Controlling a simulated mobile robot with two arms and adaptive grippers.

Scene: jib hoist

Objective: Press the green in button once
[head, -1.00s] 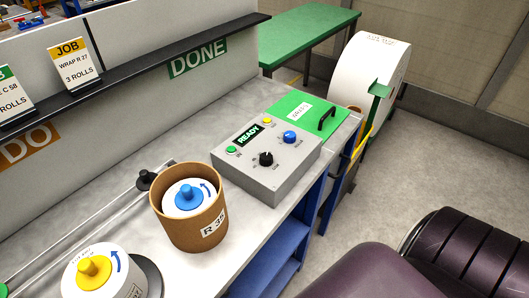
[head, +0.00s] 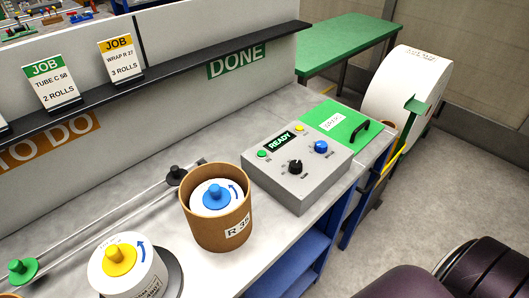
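The green in button (head: 262,154) is a small round button at the left end of the top of the grey control box (head: 306,198), beside a display reading READY (head: 280,143). A yellow button (head: 299,128), a black knob (head: 295,167) and a blue knob (head: 321,147) share the same panel. Nothing covers the green button. Dark purple parts of my own arm show at the bottom right, apart from the box. Neither gripper's fingers are in the picture.
A brown tube marked R 35 (head: 222,232) with a blue-knobbed roll stands left of the box. A yellow-knobbed roll (head: 140,276) is further left. A green plate with a black handle (head: 336,121) lies behind the box. A large white roll (head: 402,88) stands beyond the bench.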

